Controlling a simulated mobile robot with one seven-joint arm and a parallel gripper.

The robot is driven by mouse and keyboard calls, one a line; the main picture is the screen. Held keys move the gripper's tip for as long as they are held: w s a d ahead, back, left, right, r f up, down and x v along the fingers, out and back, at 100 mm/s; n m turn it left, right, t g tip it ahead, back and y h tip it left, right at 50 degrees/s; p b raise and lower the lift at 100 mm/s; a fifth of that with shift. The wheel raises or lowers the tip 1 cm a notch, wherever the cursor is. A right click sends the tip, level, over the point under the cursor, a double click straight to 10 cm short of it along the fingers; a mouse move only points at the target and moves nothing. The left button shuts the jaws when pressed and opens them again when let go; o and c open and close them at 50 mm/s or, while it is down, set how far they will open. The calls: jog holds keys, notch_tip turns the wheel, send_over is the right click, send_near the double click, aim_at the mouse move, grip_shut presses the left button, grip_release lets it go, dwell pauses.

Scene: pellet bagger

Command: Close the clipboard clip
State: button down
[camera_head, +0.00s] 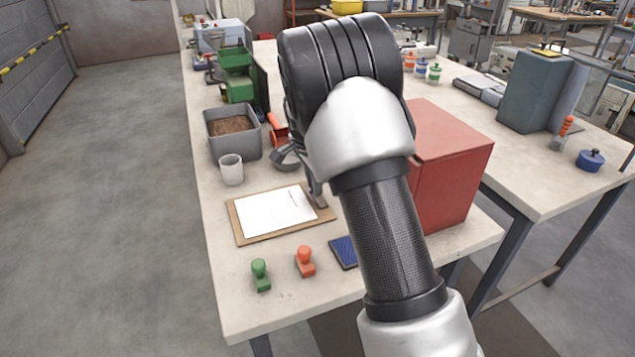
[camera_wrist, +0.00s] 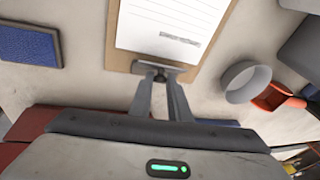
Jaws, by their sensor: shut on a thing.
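A brown clipboard (camera_head: 236,222) with a white paper sheet (camera_head: 276,211) lies flat on the table. In the wrist view the clipboard (camera_wrist: 112,42) runs away from me, with the clip (camera_wrist: 150,69) at its near edge. My gripper (camera_wrist: 159,82) is at that edge, its two fingers converging on the clip and shut on it. In the head view my gripper (camera_head: 319,199) reaches down at the clipboard's right end, and my arm hides part of that area. The fingers cover part of the clip, so I cannot tell its exact angle.
A red box (camera_head: 452,170) stands right of my arm. A blue ink pad (camera_head: 343,252), an orange stamp (camera_head: 305,262) and a green stamp (camera_head: 260,275) lie in front. A white mug (camera_head: 231,171), a grey pellet bin (camera_head: 216,144) and a scoop (camera_head: 285,160) stand behind.

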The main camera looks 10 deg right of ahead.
aim_at(300, 204)
jog(key=a+h+b, duration=0.1)
jog(key=h, duration=0.1)
jog(key=shift+s+a+f+n+t+h+b, duration=0.15)
jog(key=shift+a+f+n+t+h+b, duration=0.15)
jog(key=shift+a+f+h+b, duration=0.1)
jog(key=h+b, duration=0.1)
jog(key=a+h+b, duration=0.1)
jog(key=b, duration=0.1)
jog(key=shift+f+t+h, duration=0.3)
jog(key=shift+f+t, duration=0.05)
jog(key=shift+t, duration=0.05)
jog(key=h+b, duration=0.1)
jog(key=b, duration=0.1)
jog(key=a+t+h+b, duration=0.1)
jog(key=h+b, duration=0.1)
jog(key=b, duration=0.1)
jog(key=shift+s+a+f+n, duration=0.1)
jog(key=shift+s+f+n, duration=0.1)
jog(key=shift+f+n, duration=0.15)
jog(key=shift+a+f+h+b, duration=0.1)
jog(key=shift+h+b, duration=0.5)
jog(key=shift+h, duration=0.1)
jog(key=c, duration=1.7)
grip_release()
jog(key=shift+o, duration=0.2)
jog(key=shift+s, duration=0.1)
